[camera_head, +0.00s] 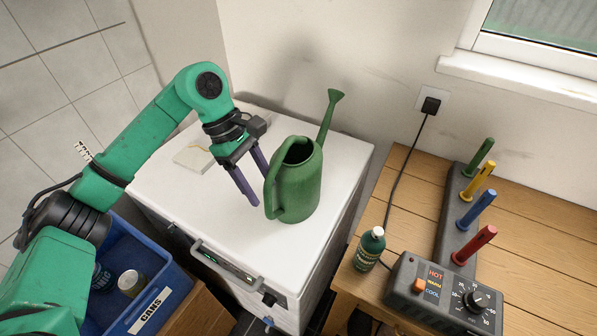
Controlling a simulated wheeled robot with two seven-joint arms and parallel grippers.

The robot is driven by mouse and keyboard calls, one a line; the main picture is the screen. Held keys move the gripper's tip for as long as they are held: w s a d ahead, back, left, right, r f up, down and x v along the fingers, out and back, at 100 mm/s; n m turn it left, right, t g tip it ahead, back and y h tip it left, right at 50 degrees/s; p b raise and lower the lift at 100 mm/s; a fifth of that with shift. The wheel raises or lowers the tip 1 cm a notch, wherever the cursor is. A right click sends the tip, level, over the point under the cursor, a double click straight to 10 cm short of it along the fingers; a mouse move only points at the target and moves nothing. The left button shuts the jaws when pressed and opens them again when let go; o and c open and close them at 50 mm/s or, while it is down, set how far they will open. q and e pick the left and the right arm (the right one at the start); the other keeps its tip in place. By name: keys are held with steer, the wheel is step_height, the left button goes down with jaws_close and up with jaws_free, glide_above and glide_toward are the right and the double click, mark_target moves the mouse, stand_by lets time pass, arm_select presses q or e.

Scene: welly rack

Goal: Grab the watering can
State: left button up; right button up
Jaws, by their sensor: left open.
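A green watering can (300,187) stands upright on the white top of a chest-like appliance (333,220). Its spout points up and to the back right, and its handle (272,190) is on the left side, towards my gripper. My left gripper (258,197) is open, with its two dark purple fingers pointing down beside the handle. One finger is left of the handle and the other is close to the handle's upper part. I cannot tell whether they touch it. Nothing is held in the fingers. My right gripper is not in view.
A flat pale item (194,157) lies at the back left of the white top. A wooden table (415,190) on the right holds a green bottle (369,249), a dial control box (445,295) and a rack with coloured pegs (457,215). A blue crate (160,300) with cans stands lower left.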

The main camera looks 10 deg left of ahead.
mark_target(265, 196)
arm_select(q)
steer(key=shift+s+p+x, duration=0.1)
steer(key=shift+p+x, duration=0.05)
steer(key=shift+x, duration=0.6)
steer(key=shift+s+p+x, duration=0.15)
steer(key=shift+x, duration=0.6)
steer(key=shift+w, duration=0.1)
jaws_close()
steer(key=shift+r, duration=0.15)
